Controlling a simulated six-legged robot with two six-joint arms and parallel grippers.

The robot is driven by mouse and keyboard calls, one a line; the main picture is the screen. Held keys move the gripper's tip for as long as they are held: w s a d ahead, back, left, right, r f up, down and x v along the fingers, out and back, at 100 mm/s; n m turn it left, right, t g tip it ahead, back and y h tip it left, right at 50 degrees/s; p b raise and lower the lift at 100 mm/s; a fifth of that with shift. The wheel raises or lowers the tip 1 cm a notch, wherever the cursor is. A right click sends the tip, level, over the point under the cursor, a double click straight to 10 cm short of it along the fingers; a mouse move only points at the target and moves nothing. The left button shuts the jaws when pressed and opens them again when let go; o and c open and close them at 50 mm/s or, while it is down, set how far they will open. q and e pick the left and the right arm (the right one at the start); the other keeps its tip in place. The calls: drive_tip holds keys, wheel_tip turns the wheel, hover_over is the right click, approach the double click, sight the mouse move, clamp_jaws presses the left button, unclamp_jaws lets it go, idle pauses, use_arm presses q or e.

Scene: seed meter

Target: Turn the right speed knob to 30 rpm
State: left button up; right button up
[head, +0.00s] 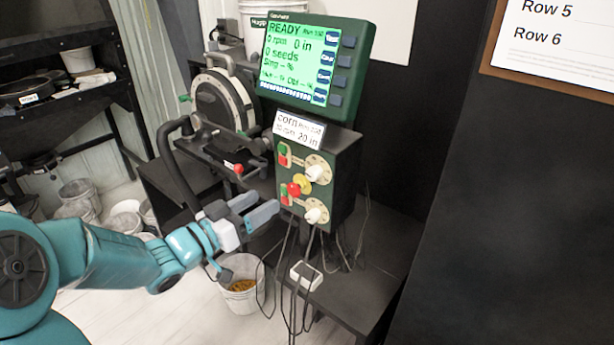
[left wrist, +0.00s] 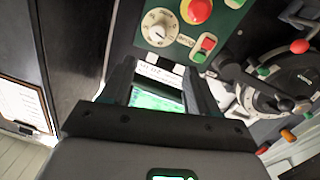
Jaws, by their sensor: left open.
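A dark green control box (head: 345,175) carries two pale round dials with white knobs, an upper knob (head: 314,173) and a lower knob (head: 313,215). Which one is the right speed knob I cannot read. In the left wrist view one white knob (left wrist: 160,30) shows on its marked dial. A red button (head: 294,189) on yellow sits between the dials; red-green switches are beside them. My left gripper (head: 267,203) is open and empty, left of the box front and apart from the knobs. The green screen (head: 300,62) reads READY, 0 rpm. My right gripper is not in view.
A card (head: 299,129) about corn stands above the box. A round seed meter (head: 222,100) with a black hose is at left. Cables hang below the box. A white bucket (head: 240,283) stands below my left arm. The dark bench (head: 350,290) is mostly clear at right.

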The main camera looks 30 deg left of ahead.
sight(309, 176)
use_arm(q)
drive_tip(key=w+d, duration=0.1)
drive_tip(key=w, duration=0.3)
drive_tip(key=w+d+p, duration=0.1)
drive_tip(key=w, duration=0.3)
drive_tip(key=w+p, duration=0.1)
drive_tip(key=w, duration=0.4)
drive_tip(key=shift+d, duration=0.4)
drive_tip(key=shift+w, duration=0.5)
drive_tip(key=shift+f, duration=0.1)
drive_tip(key=c, duration=1)
drive_tip(key=shift+c, duration=0.2)
